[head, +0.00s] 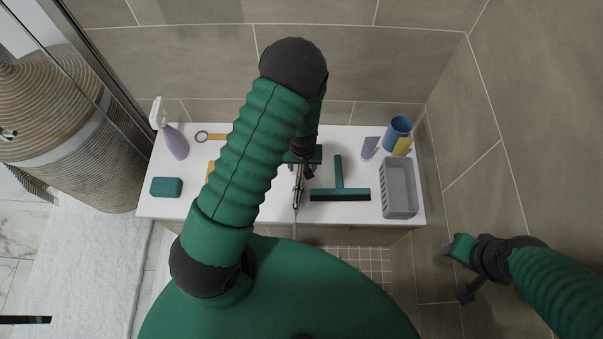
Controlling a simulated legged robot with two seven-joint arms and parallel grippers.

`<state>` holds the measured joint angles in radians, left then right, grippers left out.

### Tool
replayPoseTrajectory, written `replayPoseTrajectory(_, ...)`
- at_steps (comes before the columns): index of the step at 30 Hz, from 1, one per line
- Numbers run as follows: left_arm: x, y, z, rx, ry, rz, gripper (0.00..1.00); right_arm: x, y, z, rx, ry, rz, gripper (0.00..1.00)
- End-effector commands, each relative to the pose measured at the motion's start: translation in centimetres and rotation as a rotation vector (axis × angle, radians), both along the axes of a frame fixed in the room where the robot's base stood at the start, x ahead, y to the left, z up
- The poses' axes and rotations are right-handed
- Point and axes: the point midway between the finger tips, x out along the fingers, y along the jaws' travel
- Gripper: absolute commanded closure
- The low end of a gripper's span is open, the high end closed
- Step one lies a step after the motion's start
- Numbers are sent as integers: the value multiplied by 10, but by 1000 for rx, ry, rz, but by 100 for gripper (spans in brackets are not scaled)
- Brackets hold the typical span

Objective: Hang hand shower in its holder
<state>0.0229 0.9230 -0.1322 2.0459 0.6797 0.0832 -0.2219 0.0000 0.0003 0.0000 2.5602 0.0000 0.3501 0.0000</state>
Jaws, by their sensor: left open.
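The hand shower (298,187) is a slim silver piece on the white bench, lying roughly along the view. Its thin hose (295,229) drops over the bench's front edge. My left gripper (302,164) is open, above the far end of the hand shower; my own arm hides much of it. I cannot tell whether the fingers touch or surround the shower. My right gripper (456,250) is out to the right, beyond the bench and away from the shower; its jaw state is unclear. I cannot make out the holder.
The white bench (345,214) carries a green squeegee (340,188), a grey basket (398,188), a blue cup (397,131), a purple tube (370,147), a spray bottle (175,142) and a green sponge (166,187). Tiled walls close the back and right. A woven basket (75,130) stands left.

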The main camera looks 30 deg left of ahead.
Motion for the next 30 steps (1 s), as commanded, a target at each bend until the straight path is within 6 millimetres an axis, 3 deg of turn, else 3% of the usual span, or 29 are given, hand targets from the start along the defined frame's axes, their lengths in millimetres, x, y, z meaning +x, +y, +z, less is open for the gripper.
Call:
replayPoseTrajectory(9, 2, 8, -51, -1, 4, 0, 46, 0, 0, -23, 0, 0, 0, 64)
replayPoseTrajectory(17, 3, 8, -53, -1, 2, 0, 48, 0, 0, -22, 0, -1, 0, 64)
replayPoseTrajectory(27, 3, 8, -53, -1, 2, 0, 92, 0, 0, -22, 0, -1, 0, 64)
replayPoseTrajectory(30, 3, 8, -53, -1, 2, 0, 100, 0, 0, -22, 0, -1, 0, 64)
